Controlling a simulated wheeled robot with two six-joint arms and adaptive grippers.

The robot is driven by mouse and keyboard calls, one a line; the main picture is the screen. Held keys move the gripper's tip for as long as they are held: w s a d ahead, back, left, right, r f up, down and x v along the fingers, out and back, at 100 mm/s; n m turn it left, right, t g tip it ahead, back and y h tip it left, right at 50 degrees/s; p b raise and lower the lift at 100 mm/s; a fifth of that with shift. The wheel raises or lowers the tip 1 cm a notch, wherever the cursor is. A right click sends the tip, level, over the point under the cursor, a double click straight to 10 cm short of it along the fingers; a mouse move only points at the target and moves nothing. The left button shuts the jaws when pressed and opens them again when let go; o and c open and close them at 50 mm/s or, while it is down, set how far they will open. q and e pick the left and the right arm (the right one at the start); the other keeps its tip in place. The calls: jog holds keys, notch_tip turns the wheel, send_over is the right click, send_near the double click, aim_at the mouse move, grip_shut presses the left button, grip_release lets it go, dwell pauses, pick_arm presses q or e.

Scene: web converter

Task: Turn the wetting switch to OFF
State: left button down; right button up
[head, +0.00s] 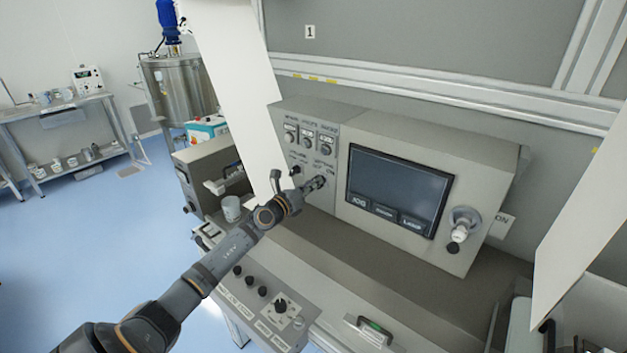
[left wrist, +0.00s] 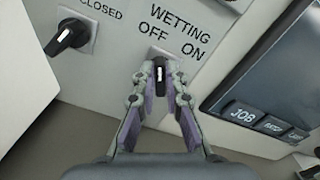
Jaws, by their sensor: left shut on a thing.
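The wetting switch (left wrist: 160,79) is a small black knob with a white pointer line, under the WETTING label with OFF and ON in the left wrist view. The pointer points up in that picture, towards the OFF side; its exact setting is hard to tell. My left gripper (left wrist: 160,82) has one finger on each side of the knob and is shut on it. In the head view my left gripper (head: 318,182) reaches the grey control panel (head: 340,130) left of the screen and hides most of the knob. My right gripper is not seen.
A similar black knob (left wrist: 68,38) marked CLOSED sits left of the wetting switch. The dark screen (head: 398,187) with JOG is to the right. Several knobs (head: 308,141) are above. A grey lower console (head: 260,302) with buttons lies under my left arm.

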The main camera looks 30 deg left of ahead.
pick_arm(q)
jog(key=shift+n, duration=0.4)
jog(key=c, duration=1.4)
grip_release()
jog(key=s, duration=0.7)
jog(key=shift+s+a, duration=0.2)
jog(key=shift+a, duration=0.05)
jog(key=shift+f, duration=0.1)
